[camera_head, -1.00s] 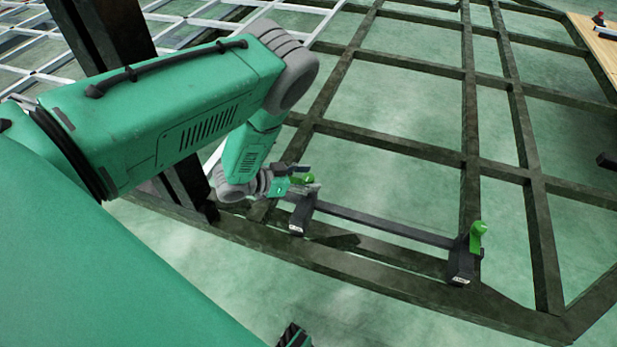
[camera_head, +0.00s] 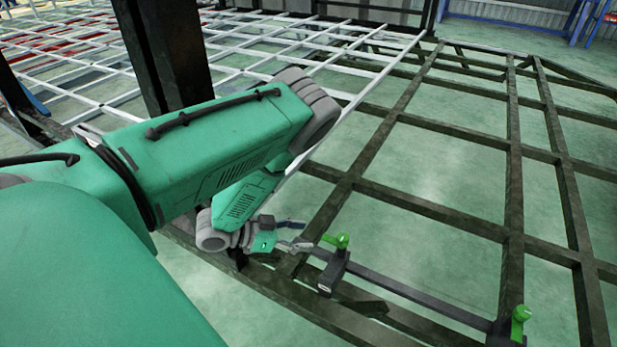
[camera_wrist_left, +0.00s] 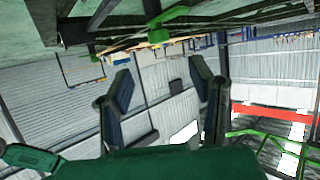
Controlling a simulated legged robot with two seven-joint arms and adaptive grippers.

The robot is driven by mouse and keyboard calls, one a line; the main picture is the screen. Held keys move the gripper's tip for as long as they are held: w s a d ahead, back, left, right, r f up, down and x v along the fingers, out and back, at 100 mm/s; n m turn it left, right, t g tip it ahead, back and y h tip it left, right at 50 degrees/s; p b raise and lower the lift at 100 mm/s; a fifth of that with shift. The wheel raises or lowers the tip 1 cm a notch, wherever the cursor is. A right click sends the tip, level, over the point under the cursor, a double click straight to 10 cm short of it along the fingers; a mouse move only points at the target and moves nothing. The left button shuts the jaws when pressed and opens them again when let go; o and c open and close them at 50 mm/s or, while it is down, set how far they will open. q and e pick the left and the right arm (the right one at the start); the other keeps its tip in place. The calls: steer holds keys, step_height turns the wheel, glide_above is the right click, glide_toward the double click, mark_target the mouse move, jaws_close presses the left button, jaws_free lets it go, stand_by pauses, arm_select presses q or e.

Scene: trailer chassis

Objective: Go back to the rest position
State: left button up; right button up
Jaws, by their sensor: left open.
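My left gripper (camera_head: 298,234) is open and empty, a little to the left of a green-handled clamp (camera_head: 333,270). Its fingers look apart from the green handle (camera_head: 338,241). In the left wrist view the two fingers (camera_wrist_left: 162,85) are spread wide with nothing between them; a green knob (camera_wrist_left: 158,35) shows above them. A dark bar runs from the clamp to a second green-handled clamp (camera_head: 512,328) at the lower right, cut off by the picture edge. My right gripper is not in view.
The dark chassis frame (camera_head: 440,212) spreads across the right, with open gaps down to the green floor. A dark upright post (camera_head: 165,55) stands behind my left arm. A white grid (camera_head: 270,40) lies at the back. Wall and blue structure show far off.

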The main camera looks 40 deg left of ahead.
arm_select(q)
steer(key=shift+d, duration=0.1)
stand_by(0.4)
steer(key=s+d+n+g+y+p, duration=0.2)
steer(key=s+d+n+g+y, duration=0.1)
steer(key=s, duration=0.7)
steer(key=s+d+r+n+g+y+p, duration=0.1)
steer(key=s+d+n+g+y+p, duration=0.1)
steer(key=s+d+g, duration=0.4)
steer(key=s+g+y+p, duration=0.1)
steer(key=s+y, duration=0.1)
steer(key=s, duration=0.2)
steer(key=shift+s+d+n+g, duration=0.25)
steer(key=shift+n+g, duration=0.15)
steer(key=shift+w, duration=0.1)
